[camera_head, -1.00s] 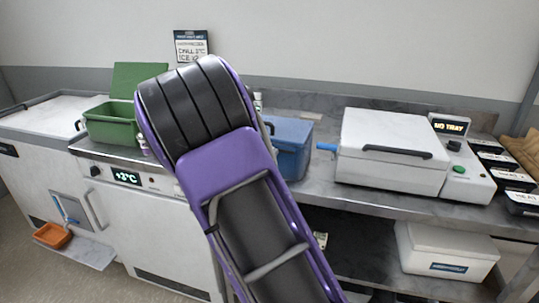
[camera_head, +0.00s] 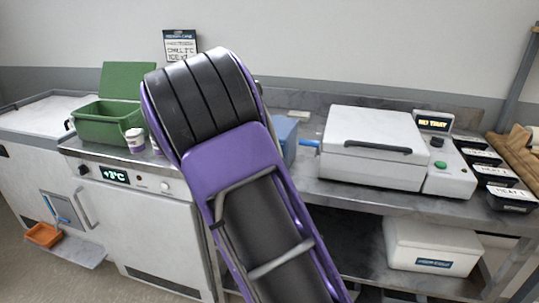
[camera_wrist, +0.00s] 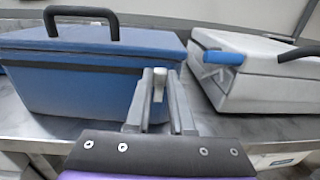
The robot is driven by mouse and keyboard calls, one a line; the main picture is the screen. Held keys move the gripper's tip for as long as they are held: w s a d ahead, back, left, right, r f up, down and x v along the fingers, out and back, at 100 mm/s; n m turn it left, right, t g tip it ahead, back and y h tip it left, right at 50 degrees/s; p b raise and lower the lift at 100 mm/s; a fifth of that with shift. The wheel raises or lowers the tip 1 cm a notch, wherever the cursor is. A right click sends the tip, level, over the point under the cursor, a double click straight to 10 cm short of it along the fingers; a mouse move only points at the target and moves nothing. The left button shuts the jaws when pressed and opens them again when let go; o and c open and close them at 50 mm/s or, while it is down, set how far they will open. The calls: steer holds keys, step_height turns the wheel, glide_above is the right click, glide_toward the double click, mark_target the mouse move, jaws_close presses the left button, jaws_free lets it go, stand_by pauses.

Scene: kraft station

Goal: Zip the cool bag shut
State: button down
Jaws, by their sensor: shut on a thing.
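The blue cool bag (camera_wrist: 90,85) fills the left of the wrist view, with a dark carry handle (camera_wrist: 80,12) standing on its top. Its lid lies flat on the body. In the head view the bag (camera_head: 287,137) is mostly hidden behind my arm. My gripper (camera_wrist: 160,92) is at the bag's right front corner, close to the top edge. Its fingers are shut on a small pale tab (camera_wrist: 158,84), which looks like the zip pull. How far the zip is closed cannot be made out. The head view hides my gripper behind the arm.
Black trays (camera_head: 510,198) lie at far right. A green open bin (camera_head: 108,122) and a cup (camera_head: 135,140) stand left. A white box (camera_head: 432,245) sits below.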

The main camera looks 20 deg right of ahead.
steer(key=shift+d, duration=0.1)
steer(key=c, duration=0.8)
jaws_free()
steer(key=shift+o, duration=0.2)
steer(key=shift+s, duration=0.1)
steer(key=p+v, duration=0.1)
steer(key=v, duration=1.6)
